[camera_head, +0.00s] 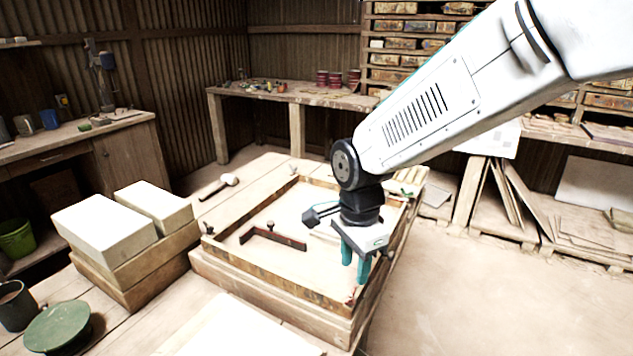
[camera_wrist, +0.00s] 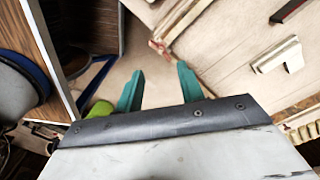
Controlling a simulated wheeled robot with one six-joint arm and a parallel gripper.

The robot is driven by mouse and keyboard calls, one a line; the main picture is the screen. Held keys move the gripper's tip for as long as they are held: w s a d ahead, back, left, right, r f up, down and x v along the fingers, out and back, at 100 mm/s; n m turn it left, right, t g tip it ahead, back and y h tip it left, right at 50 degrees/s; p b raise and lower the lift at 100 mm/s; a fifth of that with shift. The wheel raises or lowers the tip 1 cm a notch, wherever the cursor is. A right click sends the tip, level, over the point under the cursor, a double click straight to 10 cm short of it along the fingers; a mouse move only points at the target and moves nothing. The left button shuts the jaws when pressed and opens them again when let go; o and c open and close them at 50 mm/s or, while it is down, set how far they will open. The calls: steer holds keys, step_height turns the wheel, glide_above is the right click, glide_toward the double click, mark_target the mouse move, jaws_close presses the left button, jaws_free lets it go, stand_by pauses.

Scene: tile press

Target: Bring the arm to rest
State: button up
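My gripper (camera_head: 356,268) hangs from the end of my white arm over the right side of the wooden frame. Its teal fingers point down. In the wrist view the two fingers of my gripper (camera_wrist: 160,83) stand apart with a gap between them, and nothing shows in the gap. The wooden frame (camera_head: 262,292) is a shallow box with raised edges on the work table. I cannot tell how high the fingertips are above the frame's edge.
A dark bar with a red edge (camera_head: 272,238) lies inside the frame. Two pale blocks (camera_head: 108,226) sit on wooden bases at the left. A mallet (camera_head: 219,187) lies behind the frame. A green round lid (camera_head: 58,327) is at the front left. Floor at the right (camera_head: 480,300) is clear.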

steer(key=shift+s+d+n, duration=0.1)
steer(key=shift+s+n, duration=0.15)
steer(key=shift+n, duration=0.55)
steer(key=s+d+r+n, duration=0.5)
steer(key=s+d+n, duration=0.1)
steer(key=s, duration=0.3)
steer(key=s+d+r+n+t, duration=0.1)
steer(key=s+d+r+n, duration=0.4)
steer(key=s+d, duration=0.4)
steer(key=shift+s+d+r+n, duration=0.15)
steer(key=shift+s+r+n, duration=0.1)
steer(key=shift+s+n, duration=0.3)
